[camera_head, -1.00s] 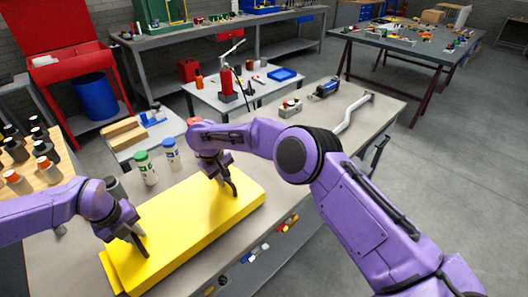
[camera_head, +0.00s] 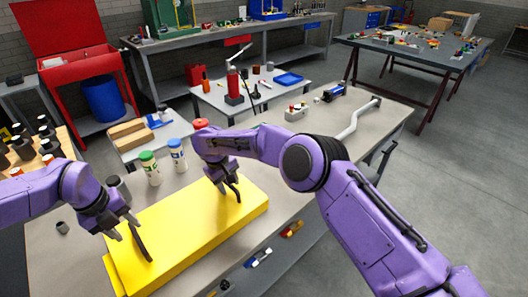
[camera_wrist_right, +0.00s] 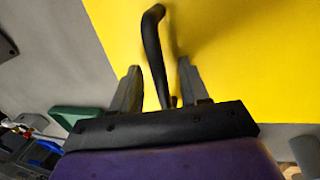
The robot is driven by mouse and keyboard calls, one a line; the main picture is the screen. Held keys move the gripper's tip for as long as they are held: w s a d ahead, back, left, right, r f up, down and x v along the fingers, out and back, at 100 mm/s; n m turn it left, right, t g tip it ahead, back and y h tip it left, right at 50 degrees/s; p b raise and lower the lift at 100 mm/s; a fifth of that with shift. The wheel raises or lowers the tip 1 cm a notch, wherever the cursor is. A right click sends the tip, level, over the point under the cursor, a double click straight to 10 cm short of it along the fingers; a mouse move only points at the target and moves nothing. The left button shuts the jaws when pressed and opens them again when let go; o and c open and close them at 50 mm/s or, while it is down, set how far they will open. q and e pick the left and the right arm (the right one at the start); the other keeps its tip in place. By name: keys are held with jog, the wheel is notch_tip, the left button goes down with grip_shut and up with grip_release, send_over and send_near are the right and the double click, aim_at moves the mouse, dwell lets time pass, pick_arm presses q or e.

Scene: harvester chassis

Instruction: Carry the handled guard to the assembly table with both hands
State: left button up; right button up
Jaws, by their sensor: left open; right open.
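The yellow guard (camera_head: 190,232) lies flat on a grey workbench (camera_head: 330,125) and has two black handles on top. My left gripper (camera_head: 122,228) is open and empty, just left of the left handle (camera_head: 141,243) and apart from it. My right gripper (camera_head: 226,188) is open over the right handle (camera_head: 236,190). In the right wrist view the right gripper's fingers (camera_wrist_right: 158,88) stand on either side of the black handle (camera_wrist_right: 152,45), with a gap on both sides. Which table is the assembly table is not clear.
A green-capped bottle (camera_head: 149,168) and a blue-capped bottle (camera_head: 177,155) stand behind the guard. A dark table (camera_head: 400,45) holding small parts stands at the back right. Open floor (camera_head: 450,150) lies to the right.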

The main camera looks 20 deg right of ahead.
jog(key=shift+r, duration=0.1)
pick_arm(q)
jog(key=r, duration=0.3)
jog(key=a+r, duration=0.1)
jog(key=r, duration=0.1)
jog(key=shift+s+r, duration=0.1)
jog(key=shift+s, duration=0.1)
pick_arm(e)
notch_tip(320, 180, up, 12)
jog(key=a, duration=0.2)
jog(key=shift+s, duration=0.45)
jog(key=shift+a+f, duration=0.1)
jog(key=shift+f, duration=0.1)
